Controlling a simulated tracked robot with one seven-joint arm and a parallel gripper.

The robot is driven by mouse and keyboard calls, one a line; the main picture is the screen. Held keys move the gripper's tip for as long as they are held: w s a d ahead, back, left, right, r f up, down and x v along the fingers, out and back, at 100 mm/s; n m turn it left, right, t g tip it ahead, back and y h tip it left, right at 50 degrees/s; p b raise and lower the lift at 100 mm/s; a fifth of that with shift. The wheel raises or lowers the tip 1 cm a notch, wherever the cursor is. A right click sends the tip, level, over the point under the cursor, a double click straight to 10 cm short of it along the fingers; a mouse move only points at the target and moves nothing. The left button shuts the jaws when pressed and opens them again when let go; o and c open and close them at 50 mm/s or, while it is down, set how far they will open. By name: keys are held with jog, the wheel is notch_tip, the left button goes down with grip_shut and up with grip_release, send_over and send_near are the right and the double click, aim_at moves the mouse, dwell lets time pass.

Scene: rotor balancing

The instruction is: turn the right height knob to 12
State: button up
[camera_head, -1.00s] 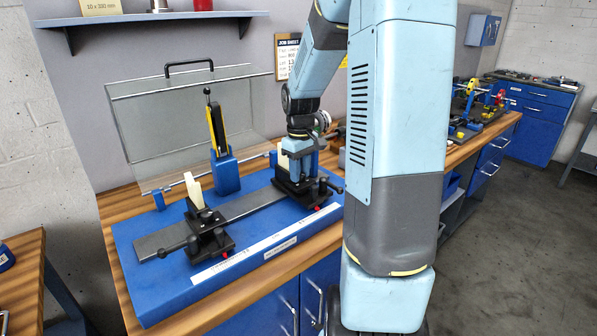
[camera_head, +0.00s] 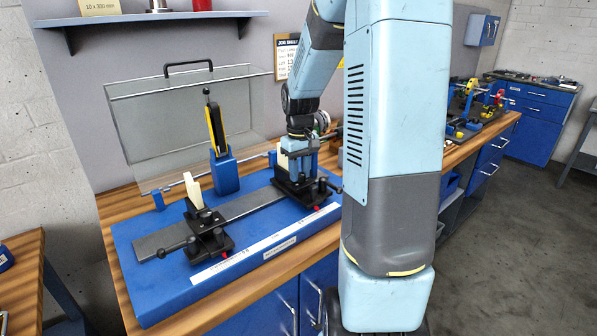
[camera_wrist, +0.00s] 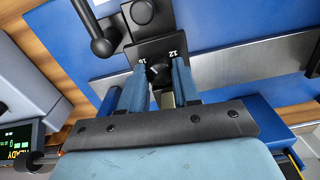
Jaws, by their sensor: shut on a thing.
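The right height knob (camera_wrist: 159,73) is a small dark knob on a black plate, with a "16" mark at its upper left and a "12" mark at its upper right in the wrist view. A short pale line shows on the knob, but I cannot read its exact setting. My gripper (camera_wrist: 158,78) has one blue finger on each side of the knob and is shut on it. In the head view my gripper (camera_head: 298,150) is over the right support (camera_head: 305,185) of the blue balancing stand (camera_head: 150,285). The arm hides part of that support.
The left support (camera_head: 207,240) with a pale upright block stands on the steel rail (camera_head: 240,207). A clear guard (camera_head: 160,125) with a black handle stands behind. A black lever (camera_wrist: 98,38) is near the gripper in the wrist view. A display reading "READY" (camera_wrist: 20,140) is at lower left.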

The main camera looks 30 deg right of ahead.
dwell(0.8)
jog(key=o, duration=1.1)
jog(key=shift+c, duration=0.2)
jog(key=shift+r, duration=0.1)
notch_tip(320, 180, up, 14)
jog(key=shift+f, duration=0.25)
jog(key=shift+a, duration=0.1)
